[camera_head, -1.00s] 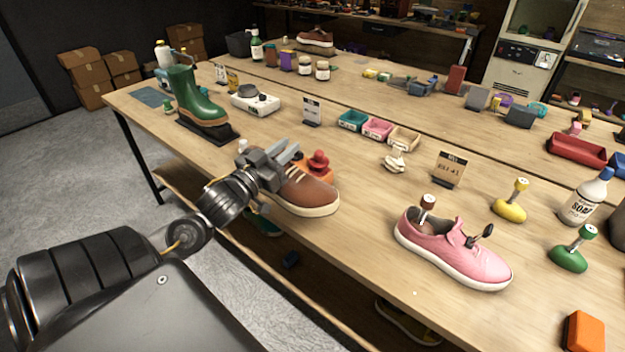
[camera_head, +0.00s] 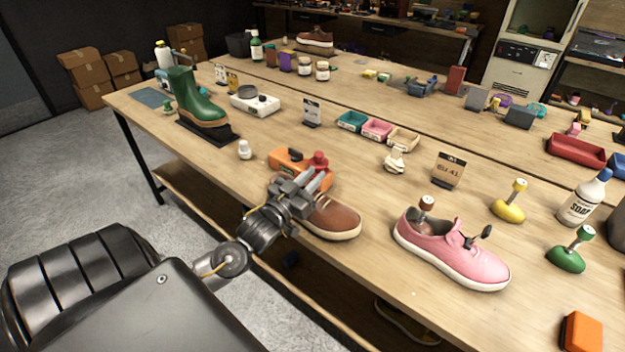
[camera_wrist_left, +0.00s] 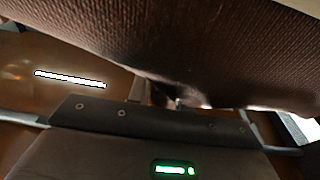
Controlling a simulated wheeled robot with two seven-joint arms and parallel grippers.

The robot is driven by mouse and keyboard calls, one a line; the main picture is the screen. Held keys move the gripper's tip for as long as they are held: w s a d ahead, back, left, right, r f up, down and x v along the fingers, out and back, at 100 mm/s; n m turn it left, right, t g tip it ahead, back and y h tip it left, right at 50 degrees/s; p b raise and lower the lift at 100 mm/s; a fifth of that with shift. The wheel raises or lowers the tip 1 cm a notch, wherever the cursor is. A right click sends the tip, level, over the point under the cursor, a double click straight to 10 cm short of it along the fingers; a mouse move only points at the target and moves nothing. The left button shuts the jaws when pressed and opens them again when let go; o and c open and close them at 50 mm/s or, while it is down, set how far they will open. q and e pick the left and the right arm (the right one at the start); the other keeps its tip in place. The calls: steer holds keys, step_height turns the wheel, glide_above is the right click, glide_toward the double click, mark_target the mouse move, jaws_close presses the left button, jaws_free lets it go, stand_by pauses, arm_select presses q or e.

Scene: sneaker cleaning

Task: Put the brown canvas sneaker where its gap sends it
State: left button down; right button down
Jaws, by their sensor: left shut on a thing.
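The brown canvas sneaker (camera_head: 332,218) is near the front edge of the table, its pale-soled toe pointing right. My left gripper (camera_head: 312,180) is shut on its heel end and hides that part. Whether the sole touches the table I cannot tell. In the left wrist view, brown woven fabric of the sneaker (camera_wrist_left: 190,50) fills the upper part, close to the gripper's palm; the fingertips are not clear there. Two small cards, one grey (camera_head: 311,111) and one brown (camera_head: 448,170), stand on the table; their writing is too small to read surely. My right gripper is not in view.
An orange device with a red top (camera_head: 288,160) is just behind the sneaker. A pink sneaker (camera_head: 462,250) is to the right. A green boot (camera_head: 196,98) stands at left on a dark mat. Small trays (camera_head: 377,129) lie behind. Bare table lies between the brown and pink sneakers.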

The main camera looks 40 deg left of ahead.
arm_select(q)
steer(key=shift+f, duration=0.35)
steer(key=c, duration=1.2)
jaws_free()
steer(key=shift+f, duration=0.1)
steer(key=shift+c, duration=0.2)
steer(key=s+f+b, duration=0.2)
steer(key=s, duration=1)
steer(key=shift+d, duration=0.15)
